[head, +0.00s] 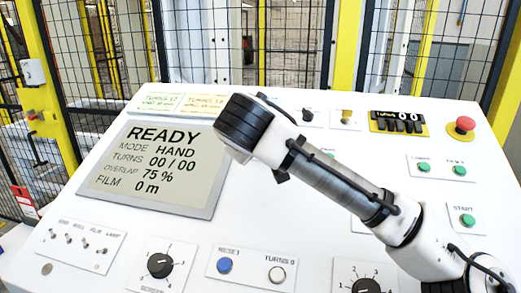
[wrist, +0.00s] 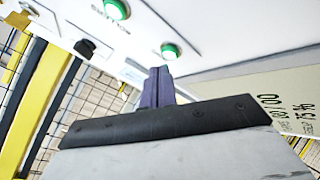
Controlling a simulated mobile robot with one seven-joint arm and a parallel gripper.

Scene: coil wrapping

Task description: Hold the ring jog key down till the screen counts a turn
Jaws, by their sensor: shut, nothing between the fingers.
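The screen (head: 165,165) in the head view reads READY, mode HAND, turns 00 / 00, overlap 75 %, film 0 m. Its edge also shows at the right of the wrist view (wrist: 292,112). My gripper (wrist: 160,84) shows in the wrist view with its dark fingers together and empty. In the head view my arm hides the fingers. In the wrist view one green key (wrist: 170,51) shows just beyond the fingertips and another green key (wrist: 116,9) higher up. I cannot read which key is the ring jog key, nor see any contact with one.
A mesh fence stands behind.

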